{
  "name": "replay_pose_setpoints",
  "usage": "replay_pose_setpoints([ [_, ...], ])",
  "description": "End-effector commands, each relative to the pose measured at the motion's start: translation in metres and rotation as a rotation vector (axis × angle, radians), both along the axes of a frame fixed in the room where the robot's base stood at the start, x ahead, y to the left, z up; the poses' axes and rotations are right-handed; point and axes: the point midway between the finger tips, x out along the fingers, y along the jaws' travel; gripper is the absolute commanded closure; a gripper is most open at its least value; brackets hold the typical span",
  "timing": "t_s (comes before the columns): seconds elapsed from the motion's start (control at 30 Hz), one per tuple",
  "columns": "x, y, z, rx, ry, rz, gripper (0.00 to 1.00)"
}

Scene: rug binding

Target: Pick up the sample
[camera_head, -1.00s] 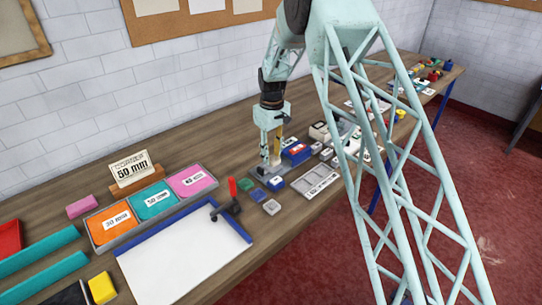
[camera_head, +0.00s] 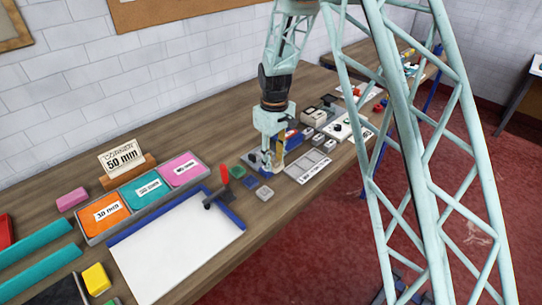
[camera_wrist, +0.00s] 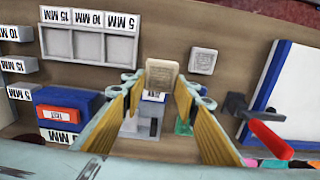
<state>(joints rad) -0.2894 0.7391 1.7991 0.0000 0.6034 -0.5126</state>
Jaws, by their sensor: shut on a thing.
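My gripper (camera_wrist: 160,90) is shut on a small tan square sample (camera_wrist: 162,74), which shows between the fingertips in the wrist view. In the head view my gripper (camera_head: 268,166) is low over the bench, beside a row of small blocks; the held sample is hard to make out there. Beyond the sample in the wrist view, a grey-white square block (camera_wrist: 203,61) lies apart on the bench. It also shows in the head view (camera_head: 264,193). Whether the held sample touches anything below is unclear.
A grey compartment tray (camera_head: 307,166) with mm labels lies right of my gripper. A blue box (camera_wrist: 65,107) with a red label stands beside the fingers. A white board (camera_head: 175,245) with a red-handled lever (camera_head: 225,178) lies left. Orange, teal and pink pads (camera_head: 183,170) lie behind it.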

Motion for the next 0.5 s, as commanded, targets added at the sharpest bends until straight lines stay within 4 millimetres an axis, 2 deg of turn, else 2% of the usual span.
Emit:
replay_pose_setpoints([
  [0.2,-0.0092,-0.0033,0.0008,0.000,0.000,0.000,0.82],
  [0.5,-0.0105,-0.0038,0.0009,0.000,0.000,0.000,0.82],
])
